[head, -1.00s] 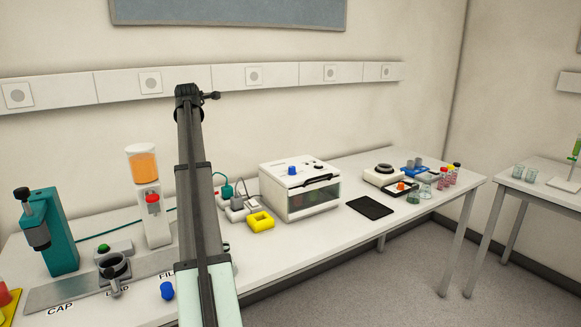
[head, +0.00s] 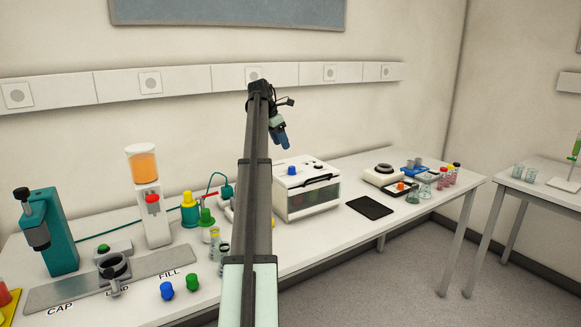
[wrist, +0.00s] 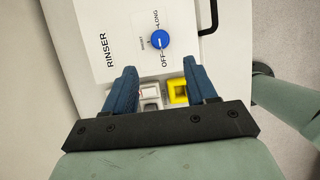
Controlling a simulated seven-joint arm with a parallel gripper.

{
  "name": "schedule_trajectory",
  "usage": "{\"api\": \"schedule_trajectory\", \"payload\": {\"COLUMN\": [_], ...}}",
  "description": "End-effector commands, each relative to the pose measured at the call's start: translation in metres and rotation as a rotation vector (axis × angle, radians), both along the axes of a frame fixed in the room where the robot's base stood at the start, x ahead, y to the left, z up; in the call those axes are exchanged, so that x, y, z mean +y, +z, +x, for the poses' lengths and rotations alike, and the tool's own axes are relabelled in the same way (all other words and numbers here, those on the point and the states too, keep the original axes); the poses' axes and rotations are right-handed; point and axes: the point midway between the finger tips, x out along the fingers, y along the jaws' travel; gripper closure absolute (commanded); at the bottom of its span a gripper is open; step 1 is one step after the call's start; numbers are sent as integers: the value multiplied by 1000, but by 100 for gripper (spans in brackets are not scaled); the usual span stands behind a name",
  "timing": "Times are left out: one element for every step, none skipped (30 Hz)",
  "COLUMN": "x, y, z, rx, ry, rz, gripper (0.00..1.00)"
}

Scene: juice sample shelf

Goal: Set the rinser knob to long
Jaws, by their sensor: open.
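The rinser (head: 308,197) is a white box with a clear front on the bench, and its blue knob (head: 292,171) is on top. The wrist view shows the knob (wrist: 160,39) beside the RINSER label, with OFF below it, LONG above it and a smaller word to its left. A pale line marks the knob and seems to lie toward OFF, but it is too small to be certain. My gripper (head: 282,142) is above the rinser, pointing down. In the wrist view my gripper (wrist: 160,68) is open and empty, its blue fingers apart from the knob, which lies beyond their tips.
A black handle (wrist: 262,69) is at the rinser's edge. A yellow block (wrist: 178,92) shows between my fingers. Left of my arm stand a juice dispenser (head: 144,165) and several bottles. A black pad (head: 370,207) lies right of the rinser.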

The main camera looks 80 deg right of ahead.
Motion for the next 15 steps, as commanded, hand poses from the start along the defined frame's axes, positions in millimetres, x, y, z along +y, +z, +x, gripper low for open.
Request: {"api": "schedule_trajectory", "payload": {"x": [-1,-3,-5,-6,-7,-9,-11,-13,-14,-16,-17,-19,-21,-22,-23], "y": [-9,-13,-19,-24,-29,-36,-41,-46,-52,-57,-62,-68,-73,-77,-82], "z": [-3,-4,-6,-8,-9,-11,-12,-14,-16,-17,-18,-20,-21,-22,-24], "rx": [0,0,0,0,0,0,0,-1,-1,0,0,-1,-1,-2,-2], "ry": [0,-1,-1,-1,-1,-1,-1,-1,-1,-1,-1,-1,-1,0,0], "rz": [1,0,0,0,0,0,0,-1,-1,0,0,-1,-1,-2,-2], "gripper": [43,43,43,43,43,43,43,43,43,43,43,43,43,43,43]}}
